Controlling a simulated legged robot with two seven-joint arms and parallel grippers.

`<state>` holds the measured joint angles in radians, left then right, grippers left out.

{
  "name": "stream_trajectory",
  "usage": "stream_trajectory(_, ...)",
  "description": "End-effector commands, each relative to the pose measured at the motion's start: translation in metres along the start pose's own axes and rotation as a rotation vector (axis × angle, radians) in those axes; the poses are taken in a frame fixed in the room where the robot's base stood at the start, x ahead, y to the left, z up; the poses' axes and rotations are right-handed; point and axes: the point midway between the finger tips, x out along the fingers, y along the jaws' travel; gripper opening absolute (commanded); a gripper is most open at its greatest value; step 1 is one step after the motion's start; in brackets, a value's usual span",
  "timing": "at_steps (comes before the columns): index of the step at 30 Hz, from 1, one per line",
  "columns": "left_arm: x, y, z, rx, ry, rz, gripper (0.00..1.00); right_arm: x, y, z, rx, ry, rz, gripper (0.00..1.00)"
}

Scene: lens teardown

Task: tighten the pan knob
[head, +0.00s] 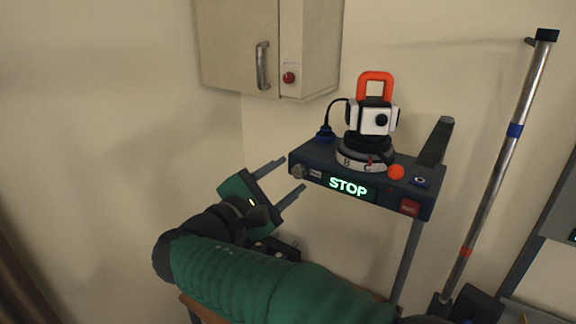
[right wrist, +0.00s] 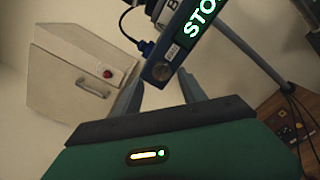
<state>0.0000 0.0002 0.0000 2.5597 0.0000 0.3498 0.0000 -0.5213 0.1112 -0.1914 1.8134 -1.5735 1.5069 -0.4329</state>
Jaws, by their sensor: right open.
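A dark box (head: 345,180) with a lit green STOP display (head: 348,188) carries a lettered turning base (head: 360,158) and a white camera-like head (head: 372,119). A small round metal knob (head: 298,172) sits at the left end of the box front; it also shows in the right wrist view (right wrist: 161,72). An orange ball-shaped knob (head: 396,172) is beside the base. Contact cannot be told. My left gripper is out of view.
A wall cabinet (head: 237,45) with a handle and a red button (head: 289,77) hangs behind. A blue plug (head: 325,133) with a black cable stands on the box. A red button (head: 409,207) is at its right front. A metal pole (head: 500,160) leans at right.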

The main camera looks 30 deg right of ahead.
Motion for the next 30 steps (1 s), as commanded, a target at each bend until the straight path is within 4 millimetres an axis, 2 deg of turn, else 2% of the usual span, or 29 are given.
stream_trajectory(4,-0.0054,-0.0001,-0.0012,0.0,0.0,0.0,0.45,0.0112,-0.0007,0.0021,0.001,0.001,-0.001,0.49)
stream_trajectory(11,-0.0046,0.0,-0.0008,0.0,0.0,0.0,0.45,0.0131,-0.0012,0.0,0.001,0.002,-0.001,0.49)
stream_trajectory(22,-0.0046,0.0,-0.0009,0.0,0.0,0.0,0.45,0.0124,-0.0011,-0.0007,0.0,0.002,-0.001,0.01)
stream_trajectory(30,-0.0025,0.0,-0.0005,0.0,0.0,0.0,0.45,0.0115,-0.0022,-0.0013,0.005,0.004,-0.001,0.0)
